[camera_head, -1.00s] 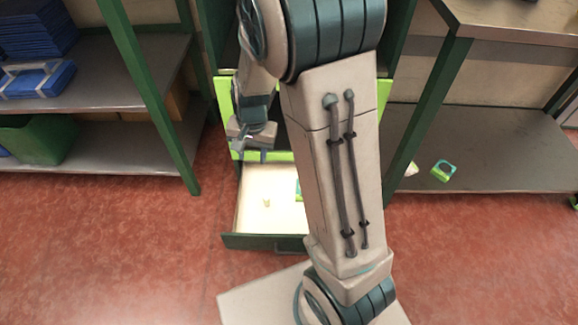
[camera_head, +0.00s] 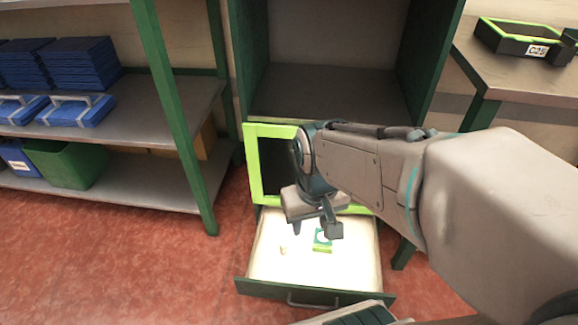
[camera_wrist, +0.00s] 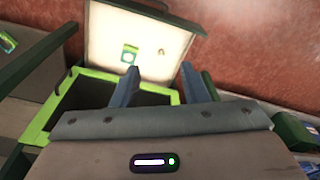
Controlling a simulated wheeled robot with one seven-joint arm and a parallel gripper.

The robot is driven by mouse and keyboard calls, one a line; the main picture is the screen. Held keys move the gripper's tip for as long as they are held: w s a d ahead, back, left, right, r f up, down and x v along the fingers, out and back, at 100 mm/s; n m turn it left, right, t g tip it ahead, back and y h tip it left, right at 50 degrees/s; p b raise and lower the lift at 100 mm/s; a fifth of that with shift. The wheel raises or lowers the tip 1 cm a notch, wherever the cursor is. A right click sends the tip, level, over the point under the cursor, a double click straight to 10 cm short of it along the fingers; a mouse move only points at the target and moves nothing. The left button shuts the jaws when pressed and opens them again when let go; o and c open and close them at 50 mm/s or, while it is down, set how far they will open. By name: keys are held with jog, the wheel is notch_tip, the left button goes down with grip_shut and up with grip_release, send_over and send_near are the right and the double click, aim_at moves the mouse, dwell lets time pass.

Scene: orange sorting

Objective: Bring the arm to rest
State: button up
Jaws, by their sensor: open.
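My gripper (camera_head: 315,226) hangs over the pulled-out drawer in the head view, below the bright green frame of the cabinet. In the wrist view my gripper (camera_wrist: 162,85) has its two fingers wide apart with nothing between them. The open drawer (camera_head: 355,262) has a pale floor and a dark green front. A green and white box (camera_head: 322,241) and a small pale item (camera_head: 283,250) lie in it. The box (camera_wrist: 130,54) and the small item (camera_wrist: 161,52) also show beyond the fingers in the wrist view. The gripper appears to be above the drawer, apart from both.
A shelf rack (camera_head: 170,100) with blue crates (camera_head: 75,65) and a green bin (camera_head: 68,163) stands at the left. A table (camera_head: 515,92) with a dark green-rimmed tray (camera_head: 520,40) stands at the right. Red floor (camera_head: 130,270) is clear at the front left.

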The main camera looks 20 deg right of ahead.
notch_tip(320, 180, up, 34)
jog(key=t+p, duration=0.1)
jog(key=p, duration=3)
jog(key=shift+d+t, duration=0.2)
jog(key=shift+t, duration=0.1)
jog(key=shift+r, duration=0.1)
